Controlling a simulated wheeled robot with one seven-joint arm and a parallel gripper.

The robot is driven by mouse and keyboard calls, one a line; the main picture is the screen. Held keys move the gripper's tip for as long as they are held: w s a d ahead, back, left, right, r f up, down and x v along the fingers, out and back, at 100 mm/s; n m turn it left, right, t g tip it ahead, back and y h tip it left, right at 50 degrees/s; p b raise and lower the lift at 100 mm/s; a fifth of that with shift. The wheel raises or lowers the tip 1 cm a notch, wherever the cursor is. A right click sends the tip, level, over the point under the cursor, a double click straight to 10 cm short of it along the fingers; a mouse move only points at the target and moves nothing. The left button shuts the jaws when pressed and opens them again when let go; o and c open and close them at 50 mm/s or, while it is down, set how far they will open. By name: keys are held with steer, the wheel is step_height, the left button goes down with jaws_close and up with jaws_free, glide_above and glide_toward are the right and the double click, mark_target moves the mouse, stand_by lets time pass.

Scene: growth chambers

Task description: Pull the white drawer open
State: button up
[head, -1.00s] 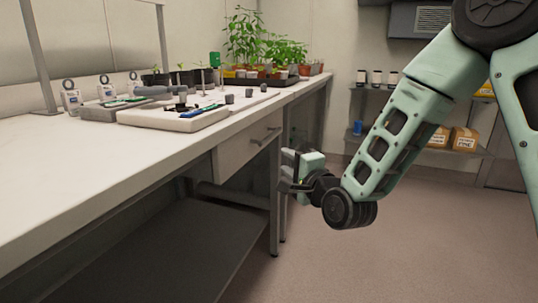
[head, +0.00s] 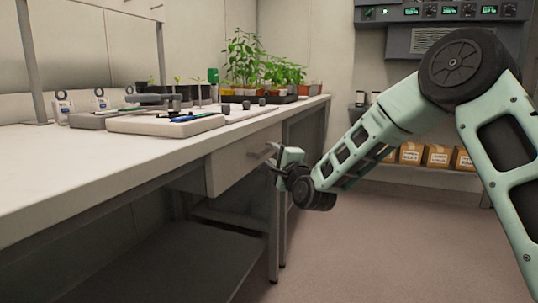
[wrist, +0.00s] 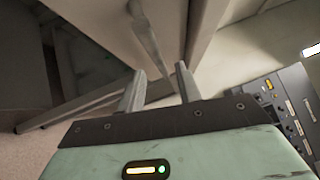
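The white drawer (head: 232,168) sits under the bench top and looks shut. Its bar handle (head: 264,151) sticks out from the front. My gripper (head: 273,164) is right by the handle at the drawer's right end. In the wrist view my gripper (wrist: 160,82) is open, with its two fingers apart and nothing clearly between them. I cannot tell whether a finger touches the handle.
The white bench top (head: 100,165) holds trays (head: 165,124), small instruments and potted plants (head: 243,60). A dark lower shelf (head: 170,255) and bench legs are below the drawer. Boxes (head: 437,155) stand on a back shelf. The floor at the right is clear.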

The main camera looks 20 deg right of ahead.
mark_target(269, 150)
steer(key=shift+w+a+r+b, duration=0.1)
steer(key=shift+w, duration=0.7)
steer(key=shift+w+a+r+b, duration=0.15)
steer(key=shift+w, duration=0.65)
steer(key=shift+w+a+r+b, duration=0.1)
steer(key=shift+w, duration=0.7)
jaws_close()
